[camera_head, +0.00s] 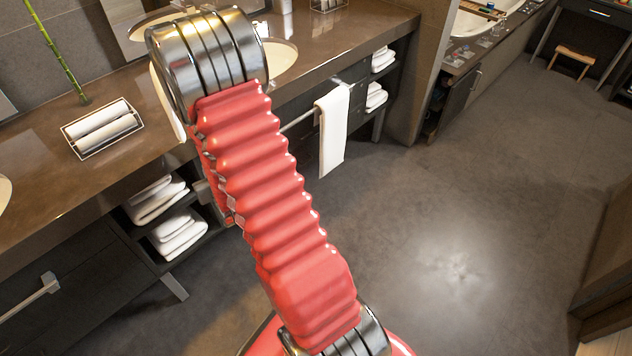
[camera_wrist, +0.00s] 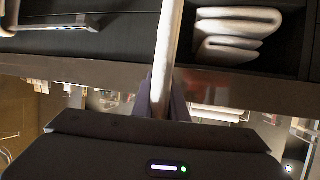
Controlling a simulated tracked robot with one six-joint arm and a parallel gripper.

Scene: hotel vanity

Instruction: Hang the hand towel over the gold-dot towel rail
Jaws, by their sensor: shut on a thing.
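In the wrist view my gripper (camera_wrist: 160,98) is shut on the hand towel (camera_wrist: 170,45), which shows edge-on as a narrow pale strip between dark fingers. In the head view my arm hides the gripper; a thin white edge of the towel (camera_head: 168,98) shows left of the upper joint, over the counter's front. A metal rail (camera_head: 297,122) runs along the vanity front, right of my arm, with another white towel (camera_head: 333,130) hanging over it. My arm covers the rail's left part. I cannot make out a gold dot on it.
The brown counter (camera_head: 50,205) holds a wire tray of rolled towels (camera_head: 103,131) and a bamboo stalk (camera_head: 58,55). Folded towels (camera_head: 178,232) fill open shelves below. A metal bar (camera_wrist: 50,24) shows in the wrist view. The floor (camera_head: 480,210) to the right is clear.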

